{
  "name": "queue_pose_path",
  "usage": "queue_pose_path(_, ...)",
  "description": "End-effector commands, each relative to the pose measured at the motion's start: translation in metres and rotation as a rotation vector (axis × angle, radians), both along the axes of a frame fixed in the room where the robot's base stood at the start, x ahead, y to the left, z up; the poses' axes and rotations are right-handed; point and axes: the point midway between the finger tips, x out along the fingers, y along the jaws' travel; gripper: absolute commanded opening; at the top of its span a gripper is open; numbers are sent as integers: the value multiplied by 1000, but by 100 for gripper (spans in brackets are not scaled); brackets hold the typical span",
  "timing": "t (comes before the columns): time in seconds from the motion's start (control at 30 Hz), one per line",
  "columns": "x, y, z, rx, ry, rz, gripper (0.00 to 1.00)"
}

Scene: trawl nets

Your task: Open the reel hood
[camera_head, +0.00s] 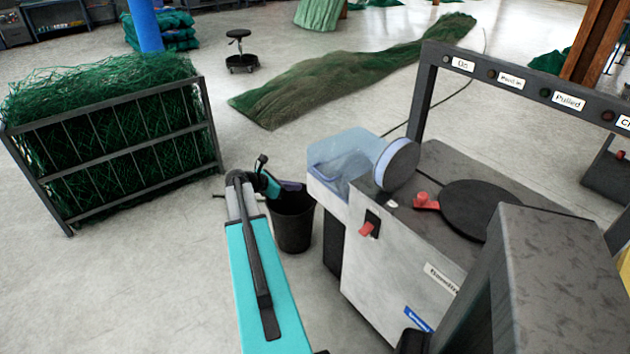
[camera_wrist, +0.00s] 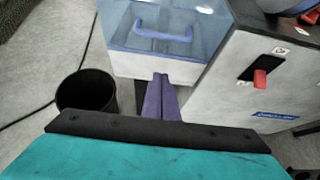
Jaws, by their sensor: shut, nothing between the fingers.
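The reel hood (camera_head: 342,158) is a clear bluish box at the left end of the grey machine, and it appears shut. In the wrist view the hood (camera_wrist: 115,22) fills the top middle, with a blue bar handle (camera_wrist: 163,34) on its front. My gripper (camera_head: 297,187) is to the left of the hood in the head view, above a dark bin. In the wrist view my gripper's purple fingers (camera_wrist: 160,82) are together and empty, pointing at the hood's front just below the handle. They look apart from the handle. The hood's hinge cannot be made out.
The black bin (camera_head: 292,228) stands below my gripper. The grey machine (camera_head: 400,262) carries a red switch (camera_head: 367,229), a red lever (camera_head: 425,202), a round disc (camera_head: 398,163) and a black turntable (camera_head: 480,208). A rack of green net (camera_head: 110,135) stands left. Floor is clear between rack and bin.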

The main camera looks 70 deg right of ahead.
Motion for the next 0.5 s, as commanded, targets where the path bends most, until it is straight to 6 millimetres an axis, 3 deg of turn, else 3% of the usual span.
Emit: queue_pose_path(0.5,-4,-5,0,-1,4,-2,0)
